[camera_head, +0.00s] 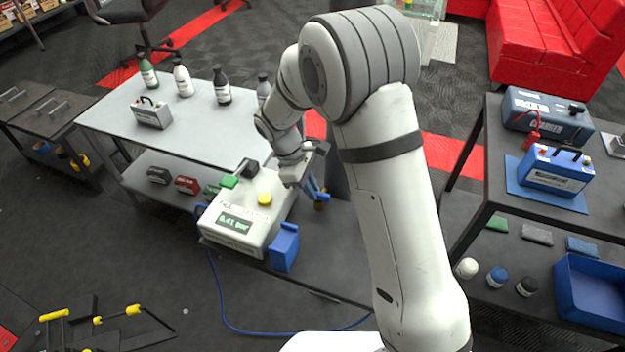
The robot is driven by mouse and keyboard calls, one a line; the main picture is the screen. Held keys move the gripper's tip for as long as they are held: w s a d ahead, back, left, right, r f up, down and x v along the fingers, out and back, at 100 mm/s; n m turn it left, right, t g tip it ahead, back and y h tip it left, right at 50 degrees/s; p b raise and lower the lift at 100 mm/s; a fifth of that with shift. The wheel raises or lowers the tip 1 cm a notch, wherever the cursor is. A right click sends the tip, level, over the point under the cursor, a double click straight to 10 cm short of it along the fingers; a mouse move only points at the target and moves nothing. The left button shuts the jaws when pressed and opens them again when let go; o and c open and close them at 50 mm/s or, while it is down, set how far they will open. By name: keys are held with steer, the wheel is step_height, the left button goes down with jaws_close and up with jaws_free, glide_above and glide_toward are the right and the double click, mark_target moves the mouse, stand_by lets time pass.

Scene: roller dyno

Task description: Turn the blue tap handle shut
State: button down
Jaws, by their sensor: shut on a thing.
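The blue tap handle (313,190) shows as a small blue piece at the right side of a white machine (232,240), with a brassy part (321,205) just below it. My gripper (309,178) reaches down to the handle from above and is shut on it. The gripper and arm hide part of the handle, so its exact turn angle cannot be told. The machine's display (235,222) seems to read 0.41 bar.
A blue box (285,247) is at the machine's front right corner, and a blue hose (222,300) runs along the floor. Bottles stand on a grey table (190,125) behind. A dark bench (490,160) with batteries stands at right. Yellow-handled gear lies at front left.

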steer(key=shift+w+m, duration=0.2)
steer(key=shift+m, duration=0.2)
steer(key=c, duration=1.4)
jaws_free()
steer(key=shift+c, duration=0.2)
steer(key=p+v, duration=0.1)
steer(key=v, duration=0.7)
steer(key=shift+d+f, duration=0.1)
steer(key=shift+d, duration=0.05)
